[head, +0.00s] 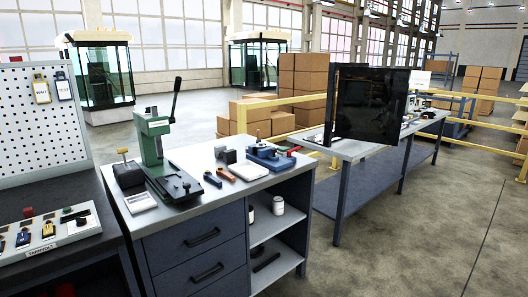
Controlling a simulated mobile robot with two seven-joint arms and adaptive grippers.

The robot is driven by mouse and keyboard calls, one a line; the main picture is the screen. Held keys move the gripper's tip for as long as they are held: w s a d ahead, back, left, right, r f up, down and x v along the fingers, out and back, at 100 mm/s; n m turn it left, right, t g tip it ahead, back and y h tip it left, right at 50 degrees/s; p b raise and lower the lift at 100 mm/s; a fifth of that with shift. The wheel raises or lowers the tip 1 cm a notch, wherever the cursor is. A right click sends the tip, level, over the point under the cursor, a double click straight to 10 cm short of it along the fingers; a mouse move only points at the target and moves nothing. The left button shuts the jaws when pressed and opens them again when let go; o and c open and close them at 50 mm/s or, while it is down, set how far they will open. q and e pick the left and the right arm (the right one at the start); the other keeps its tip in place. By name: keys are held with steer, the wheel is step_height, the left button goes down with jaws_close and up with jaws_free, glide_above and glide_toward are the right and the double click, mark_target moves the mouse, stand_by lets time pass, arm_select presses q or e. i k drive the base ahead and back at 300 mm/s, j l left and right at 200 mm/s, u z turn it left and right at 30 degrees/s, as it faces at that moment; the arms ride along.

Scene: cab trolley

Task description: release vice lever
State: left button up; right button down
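A small blue vice (268,156) sits on the grey top of the near workbench, close to its back right corner. A small red piece (294,150) shows at the vice's right end. I cannot tell at this size whether it is the lever, or how the jaws stand. Neither of my grippers is in view, and nothing touches the vice.
A green press (152,145) with a raised black lever stands left on the same workbench (215,161). An orange-handled tool (226,173) and a white pad (248,171) lie before the vice. A dark panel (368,106) stands at the right table. Floor at front right is clear.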

mark_target(289, 153)
steer(key=i+l+u, duration=0.1)
steer(key=u, duration=0.35)
steer(key=i+l+u, duration=0.1)
steer(key=u, duration=0.35)
steer(key=i+l+u, duration=0.1)
steer(key=l+u, duration=0.15)
steer(key=l, duration=0.25)
steer(key=i+l+u, duration=0.1)
steer(key=l+u, duration=0.15)
steer(key=l, duration=0.3)
steer(key=l+u, duration=0.2)
steer(key=l, duration=0.75)
steer(key=i+l, duration=0.1)
steer(key=l, duration=0.95)
steer(key=i+l, duration=0.1)
steer(key=l, duration=0.9)
